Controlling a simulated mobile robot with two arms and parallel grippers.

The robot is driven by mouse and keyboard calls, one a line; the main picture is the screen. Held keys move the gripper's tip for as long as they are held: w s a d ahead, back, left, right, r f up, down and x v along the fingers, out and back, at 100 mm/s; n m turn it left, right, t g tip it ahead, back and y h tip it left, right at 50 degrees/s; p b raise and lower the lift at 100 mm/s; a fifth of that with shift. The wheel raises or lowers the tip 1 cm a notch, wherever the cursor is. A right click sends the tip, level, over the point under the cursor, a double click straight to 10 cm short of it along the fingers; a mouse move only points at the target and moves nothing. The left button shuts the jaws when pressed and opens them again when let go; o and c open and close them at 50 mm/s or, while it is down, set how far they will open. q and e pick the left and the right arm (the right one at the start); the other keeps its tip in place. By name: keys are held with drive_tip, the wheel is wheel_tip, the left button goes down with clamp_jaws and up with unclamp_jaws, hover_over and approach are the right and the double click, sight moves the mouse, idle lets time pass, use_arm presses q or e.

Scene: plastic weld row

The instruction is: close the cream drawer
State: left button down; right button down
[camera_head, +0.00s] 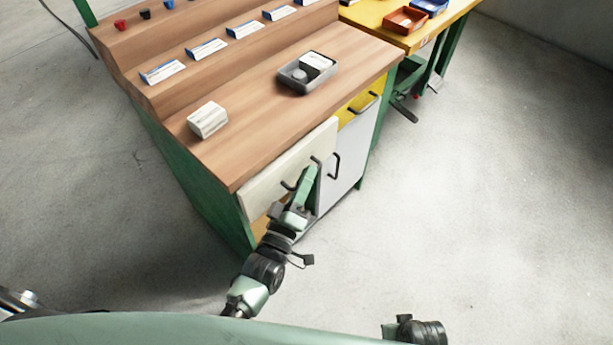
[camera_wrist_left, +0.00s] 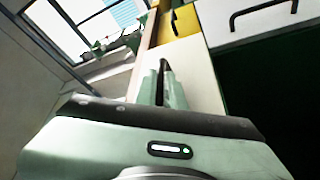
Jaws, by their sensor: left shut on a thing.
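The cream drawer (camera_head: 272,182) is at the front of the wooden-topped bench, at the left end of its front side. Its front appears to stand a little proud of the yellow drawer beside it. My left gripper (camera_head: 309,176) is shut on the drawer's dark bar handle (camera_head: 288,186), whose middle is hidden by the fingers. In the left wrist view the fingers (camera_wrist_left: 164,90) close around the dark handle, in front of the cream drawer face (camera_wrist_left: 205,82). My right gripper is not in view.
A yellow drawer (camera_head: 357,108) and a white door (camera_head: 345,163) are to the right of the cream drawer. A white box (camera_head: 208,120) and a grey tray (camera_head: 293,84) are on the worktop (camera_head: 250,92). The concrete floor (camera_head: 470,200) to the right is clear.

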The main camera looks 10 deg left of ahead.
sight(278, 195)
use_arm(q)
drive_tip(key=shift+f, duration=0.1)
drive_tip(key=w+a, duration=0.1)
drive_tip(key=a, duration=0.1)
drive_tip(key=w+a, duration=0.1)
drive_tip(key=a, duration=0.1)
drive_tip(key=shift+w, duration=0.3)
drive_tip(key=shift+d, duration=0.1)
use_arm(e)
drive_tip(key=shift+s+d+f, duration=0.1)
use_arm(q)
drive_tip(key=c, duration=1.8)
unclamp_jaws()
drive_tip(key=v, duration=0.7)
drive_tip(key=shift+s, duration=0.4)
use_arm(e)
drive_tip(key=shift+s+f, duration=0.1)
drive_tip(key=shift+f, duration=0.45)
